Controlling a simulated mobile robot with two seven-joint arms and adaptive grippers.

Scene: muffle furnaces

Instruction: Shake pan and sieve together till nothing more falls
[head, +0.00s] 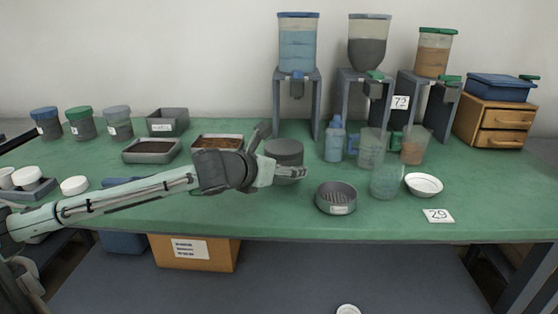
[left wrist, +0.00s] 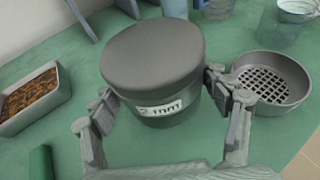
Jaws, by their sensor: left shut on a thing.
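A dark grey round stack (head: 284,152) with a flat closed top stands upright near the middle of the green table. Its front label reads "2 mm" in the left wrist view (left wrist: 152,62). My left gripper (head: 285,173) is shut on it, with one finger on each side. Whether it is a pan and sieve joined, and whether its base touches the table, I cannot tell. Its inside is hidden. A second grey round sieve (head: 336,198) with an open mesh floor sits to the right, also in the left wrist view (left wrist: 270,82). My right gripper is not in view.
Trays of brown material (head: 216,141) (left wrist: 28,98) lie left of the stack. A clear beaker (head: 387,182), a white dish (head: 424,185) and a "29" card (head: 438,216) are on the right. Hoppers on stands (head: 298,45) rise behind. The front table strip is clear.

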